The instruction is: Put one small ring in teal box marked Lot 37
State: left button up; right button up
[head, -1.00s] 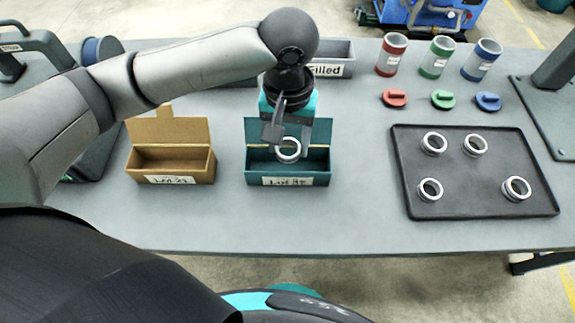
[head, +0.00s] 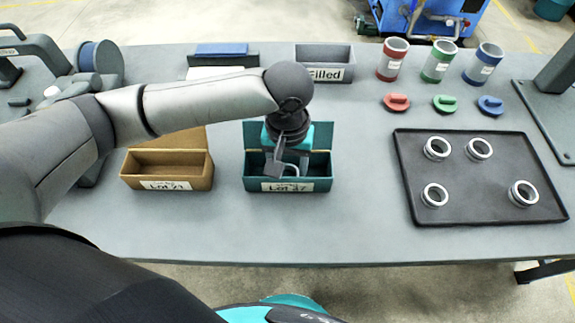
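The teal box marked Lot 37 (head: 318,185) stands open at the table's middle, its lid raised behind it. My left gripper (head: 282,172) points down into this box, with its fingertips below the rim level as seen from here. A pale curved edge shows at the fingers, but I cannot tell whether it is a ring or part of a finger, nor whether the fingers are open. Several metal rings lie on the black tray (head: 470,213) at the right, among them a front left ring (head: 434,195) and a front right ring (head: 523,194). My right gripper is not in view.
A tan box marked Lot 21 (head: 195,184) stands left of the teal box. A grey bin marked Filled (head: 338,75) is behind. Red (head: 391,60), green (head: 438,62) and blue (head: 484,64) cups with matching lids stand at the back right. Table between teal box and tray is clear.

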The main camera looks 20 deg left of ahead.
pick_arm(q)
jog(key=o, duration=0.4)
jog(key=shift+r, duration=0.25)
notch_tip(320, 180, up, 12)
jog(key=p, duration=0.4)
jog(key=shift+f, duration=0.1)
